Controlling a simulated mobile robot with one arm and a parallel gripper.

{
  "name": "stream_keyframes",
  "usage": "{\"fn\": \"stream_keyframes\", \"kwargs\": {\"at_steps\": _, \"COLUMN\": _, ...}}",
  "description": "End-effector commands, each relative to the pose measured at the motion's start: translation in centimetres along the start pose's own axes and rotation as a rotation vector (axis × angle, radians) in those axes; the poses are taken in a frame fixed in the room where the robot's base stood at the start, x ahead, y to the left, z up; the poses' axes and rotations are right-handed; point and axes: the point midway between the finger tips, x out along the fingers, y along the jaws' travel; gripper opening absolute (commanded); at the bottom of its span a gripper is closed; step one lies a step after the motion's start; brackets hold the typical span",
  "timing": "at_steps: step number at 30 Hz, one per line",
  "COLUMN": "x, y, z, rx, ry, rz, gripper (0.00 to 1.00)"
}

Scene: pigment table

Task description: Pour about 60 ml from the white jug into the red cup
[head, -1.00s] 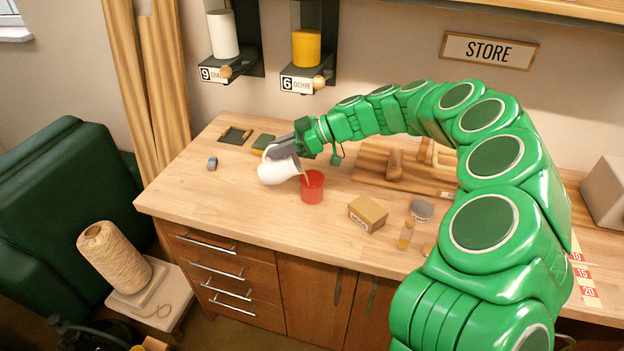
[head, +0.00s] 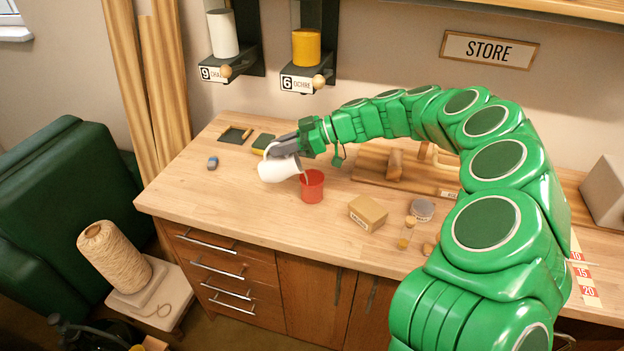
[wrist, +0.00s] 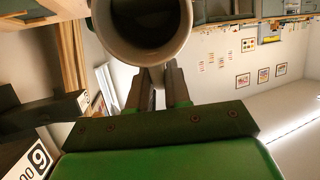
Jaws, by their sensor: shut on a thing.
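The white jug (head: 278,169) is tilted well over toward the right in the head view, its lip at the rim of the red cup (head: 312,187). A thin pale streak shows between lip and cup. The cup stands upright on the table; its inside is too small to read. My gripper (head: 284,146) is shut on the jug from behind and above and holds it up. In the wrist view the jug's round end (wrist: 150,28) fills the top middle, just beyond my gripper's fingers (wrist: 162,88).
A cardboard box (head: 367,213), a small corked vial (head: 407,232) and a grey tub (head: 422,209) stand right of the cup. A blue-grey object (head: 212,162) lies at the left. Dispensers (head: 306,48) hang behind. The table's front left is clear.

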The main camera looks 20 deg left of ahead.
Motion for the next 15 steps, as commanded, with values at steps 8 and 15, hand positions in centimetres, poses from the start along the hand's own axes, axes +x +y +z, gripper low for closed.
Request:
{"fn": "stream_keyframes", "kwargs": {"at_steps": 8, "x": -0.24, "y": 0.00, "z": -0.06, "rx": 0.001, "ry": 0.024, "rz": 0.000, "gripper": 0.00}}
{"fn": "stream_keyframes", "kwargs": {"at_steps": 15, "x": -0.51, "y": 0.01, "z": -0.08, "rx": 0.001, "ry": 0.043, "rz": 0.000, "gripper": 0.00}}
